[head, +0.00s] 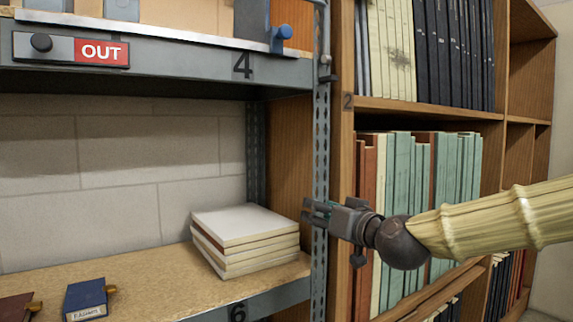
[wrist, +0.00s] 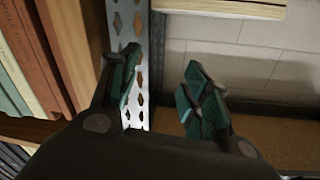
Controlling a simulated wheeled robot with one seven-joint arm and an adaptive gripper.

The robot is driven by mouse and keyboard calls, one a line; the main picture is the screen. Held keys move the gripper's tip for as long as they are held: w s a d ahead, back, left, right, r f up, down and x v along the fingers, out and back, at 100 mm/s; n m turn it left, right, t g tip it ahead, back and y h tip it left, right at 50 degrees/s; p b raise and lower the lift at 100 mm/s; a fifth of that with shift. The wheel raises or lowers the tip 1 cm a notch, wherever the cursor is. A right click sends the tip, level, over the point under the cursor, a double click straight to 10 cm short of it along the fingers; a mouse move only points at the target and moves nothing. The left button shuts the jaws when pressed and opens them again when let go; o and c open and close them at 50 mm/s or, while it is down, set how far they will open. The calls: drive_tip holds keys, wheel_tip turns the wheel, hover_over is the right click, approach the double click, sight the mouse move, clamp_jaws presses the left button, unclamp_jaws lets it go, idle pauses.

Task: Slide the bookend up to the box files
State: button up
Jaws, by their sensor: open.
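My gripper (head: 313,213) is open and empty. It is beside the perforated metal post at the right end of the shelving, below the upper shelf. In the wrist view its two green-padded fingers (wrist: 164,88) stand apart, with the post and the wall behind them. On the upper shelf, a blue-grey upright panel (head: 251,18) is cut off by the top of the head view; it may be the bookend, but I cannot tell. No box files can be clearly identified; only lower parts of things on that shelf show. My gripper touches none of them.
A stack of pale books or papers (head: 246,236) lies on the lower shelf, left of my gripper. A small blue book (head: 86,299) lies further left. The post (head: 320,130) and the full wooden bookcase (head: 345,150) stand close by. A blue knob (head: 282,39) projects above the upper shelf edge.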

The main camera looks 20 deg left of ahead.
drive_tip(key=s+r+n+t+y, duration=0.15)
drive_tip(key=s+r, duration=0.25)
drive_tip(key=r, duration=1.3)
drive_tip(key=n+y, duration=0.3)
drive_tip(key=y, duration=0.1)
approach(288, 33)
drive_tip(key=shift+h, duration=0.25)
drive_tip(key=p+x, duration=0.4)
drive_tip(key=x, duration=0.6)
drive_tip(key=shift+a+r, duration=0.3)
drive_tip(key=shift+a, duration=0.05)
drive_tip(key=shift+w, duration=0.1)
clamp_jaws()
